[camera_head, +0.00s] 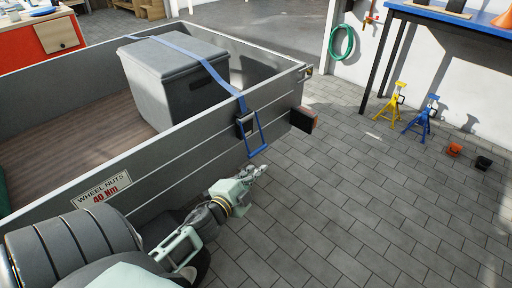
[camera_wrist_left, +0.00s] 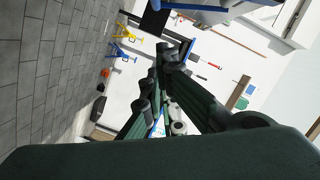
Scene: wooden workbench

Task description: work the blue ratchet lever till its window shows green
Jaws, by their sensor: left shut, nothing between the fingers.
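The ratchet (camera_head: 244,125) hangs on the outer face of the grey trailer wall, on a blue strap (camera_head: 205,62). Its blue lever (camera_head: 256,141) is a frame sticking out and down from the wall. Its window is too small to make out. My left gripper (camera_head: 262,170) is just below the lever's lower end, apart from it as far as I can tell. Its fingers are shut with nothing between them; they also show in the left wrist view (camera_wrist_left: 165,55). My right gripper is not in view.
The strap runs over a grey box (camera_head: 175,80) in the trailer (camera_head: 160,168). A dark block with an orange face (camera_head: 303,118) juts from the trailer's corner. Yellow (camera_head: 391,102) and blue (camera_head: 422,117) jack stands are far right. The paved floor between is clear.

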